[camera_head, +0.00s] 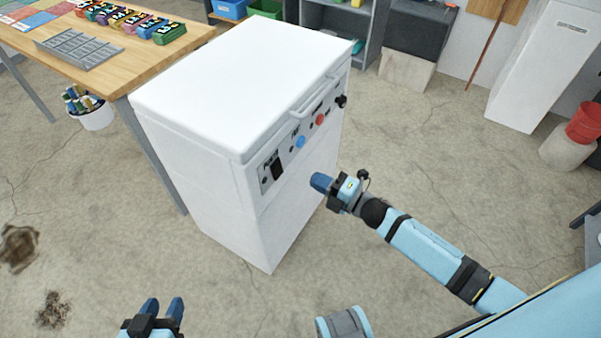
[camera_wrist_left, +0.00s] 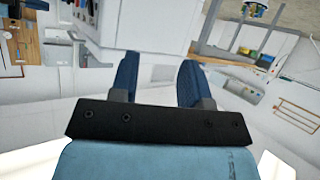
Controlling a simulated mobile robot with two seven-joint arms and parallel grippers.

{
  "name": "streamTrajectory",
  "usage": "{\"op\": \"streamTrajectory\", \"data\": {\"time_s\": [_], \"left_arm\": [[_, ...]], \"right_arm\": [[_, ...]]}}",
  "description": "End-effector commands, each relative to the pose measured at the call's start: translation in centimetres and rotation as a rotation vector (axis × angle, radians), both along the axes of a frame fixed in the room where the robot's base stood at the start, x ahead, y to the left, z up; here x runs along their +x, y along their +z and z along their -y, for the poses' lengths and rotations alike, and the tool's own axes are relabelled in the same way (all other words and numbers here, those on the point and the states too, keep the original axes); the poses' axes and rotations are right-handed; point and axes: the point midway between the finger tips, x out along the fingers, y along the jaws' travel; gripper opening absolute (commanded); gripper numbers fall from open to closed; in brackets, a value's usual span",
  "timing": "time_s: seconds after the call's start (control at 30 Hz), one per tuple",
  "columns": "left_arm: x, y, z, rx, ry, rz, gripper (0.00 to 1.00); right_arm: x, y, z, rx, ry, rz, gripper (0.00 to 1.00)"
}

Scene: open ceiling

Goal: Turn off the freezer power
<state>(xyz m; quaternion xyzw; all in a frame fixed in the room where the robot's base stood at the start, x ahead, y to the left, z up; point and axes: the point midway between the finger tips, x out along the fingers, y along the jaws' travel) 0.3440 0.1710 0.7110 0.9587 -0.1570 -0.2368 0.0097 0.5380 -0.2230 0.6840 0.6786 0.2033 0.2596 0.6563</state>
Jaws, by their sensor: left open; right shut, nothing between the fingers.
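A white chest freezer (camera_head: 240,75) stands in the middle of the head view with its lid closed. Its front panel carries a black rocker switch (camera_head: 277,168), a blue button (camera_head: 300,142), a red button (camera_head: 320,119) and a black knob (camera_head: 341,101). My right gripper (camera_head: 318,181) is shut and empty, in front of the panel, below and to the right of the black switch and apart from it in the picture. My left gripper (camera_head: 164,308) is open and empty at the bottom left, low in front of the freezer. Its two blue fingers show in the left wrist view (camera_wrist_left: 158,85).
A wooden table (camera_head: 140,68) with a grey rack (camera_head: 78,48) and several coloured boxes stands left of the freezer. A white bucket (camera_head: 97,118) is beneath it. A red bucket (camera_head: 584,122) is at the far right. The floor right of the freezer is clear.

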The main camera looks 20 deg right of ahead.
Motion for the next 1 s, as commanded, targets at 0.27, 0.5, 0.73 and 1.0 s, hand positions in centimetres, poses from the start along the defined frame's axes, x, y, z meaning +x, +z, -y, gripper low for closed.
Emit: {"op": "streamTrajectory", "data": {"time_s": [0.27,0.5,0.73,1.0], "left_arm": [[0.3,-0.2,-0.2,0.011,0.002,-0.005,0.43],[0.2,-0.2,-0.2,0.012,0.002,-0.006,0.43],[0.2,-0.1,-0.2,0.011,0.003,-0.005,0.43],[0.1,0.9,-0.4,0.017,0.005,-0.017,0.43]], "right_arm": [[-2.7,0.6,2.1,0.001,0.001,-0.001,0.0],[-2.9,0.6,2.3,0.001,0.0,-0.001,0.0],[-2.9,0.6,2.3,0.001,0.0,-0.001,0.0],[-2.9,2.5,2.2,0.0,0.0,0.0,0.0]]}}
